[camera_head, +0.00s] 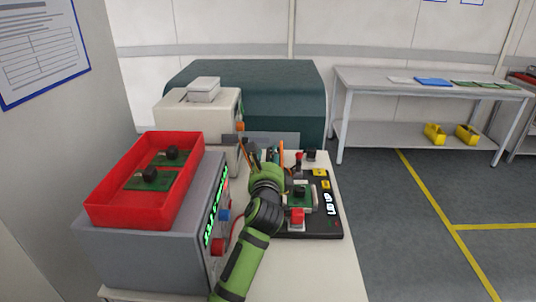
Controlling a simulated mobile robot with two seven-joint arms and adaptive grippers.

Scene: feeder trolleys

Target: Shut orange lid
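My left gripper (267,160) is at the end of the green and black arm, over the left part of a black test fixture (322,228) on the white table. Its fingers are small and partly hidden by the wrist, so I cannot tell whether they are open or shut. A thin upright orange piece (281,152) shows just beyond the wrist; it may be the edge of the orange lid, but I cannot be sure. The fixture bears a green circuit board (300,199), a red block (296,215) and yellow labels. My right gripper is not in view.
A red tray (98,205) with green boards sits on a grey instrument (140,258) left of my arm. A beige machine (172,117) stands behind. The table's front right (318,270) is clear. A side table (400,92) stands at the back right.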

